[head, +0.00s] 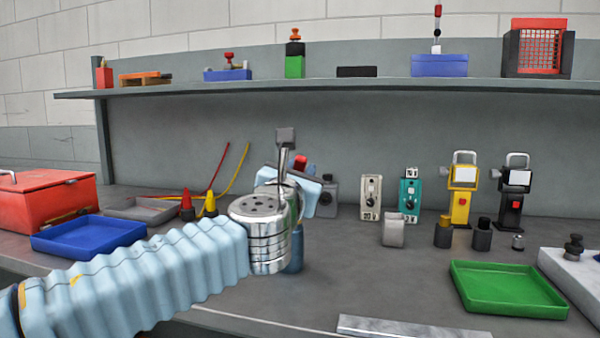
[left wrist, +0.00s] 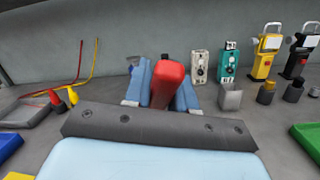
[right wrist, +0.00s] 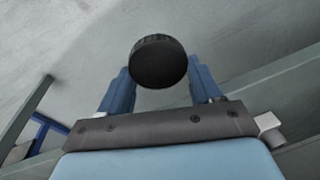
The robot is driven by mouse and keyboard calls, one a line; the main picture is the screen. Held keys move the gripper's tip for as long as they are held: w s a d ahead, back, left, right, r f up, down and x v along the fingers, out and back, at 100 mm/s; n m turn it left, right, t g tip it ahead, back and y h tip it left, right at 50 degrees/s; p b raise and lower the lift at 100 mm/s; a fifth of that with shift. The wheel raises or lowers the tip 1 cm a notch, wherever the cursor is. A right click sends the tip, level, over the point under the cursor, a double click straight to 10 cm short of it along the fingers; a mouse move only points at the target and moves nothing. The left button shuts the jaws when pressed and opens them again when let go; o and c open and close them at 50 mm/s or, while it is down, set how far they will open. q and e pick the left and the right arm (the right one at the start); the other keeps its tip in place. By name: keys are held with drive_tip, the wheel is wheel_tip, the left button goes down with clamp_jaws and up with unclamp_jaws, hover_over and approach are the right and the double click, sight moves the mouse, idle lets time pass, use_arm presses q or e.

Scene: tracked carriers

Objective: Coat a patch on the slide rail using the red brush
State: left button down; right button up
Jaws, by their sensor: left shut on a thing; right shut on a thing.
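My left gripper (head: 302,170) reaches over the middle of the bench and is shut on a red, handle-like thing (left wrist: 168,82). The red piece sits between both blue fingers and points away from the wrist. Its far end is hidden, so I cannot tell whether it has bristles. A pale metal bar (head: 412,327), perhaps the slide rail, lies at the bench's front edge, well apart from this gripper. My right gripper (right wrist: 159,85) shows only in the right wrist view, shut on a round black thing (right wrist: 158,62) with a ribbed rim.
A blue tray (head: 90,250) and red toolbox (head: 45,212) stand left. A green tray (head: 505,310) lies right, near a white slab (head: 575,270). Several small devices line the back, including a yellow one (head: 462,200). A shelf (head: 330,84) runs above. The bench's middle front is fairly clear.

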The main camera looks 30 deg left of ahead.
use_arm(q)
drive_tip(key=shift+f, duration=0.1)
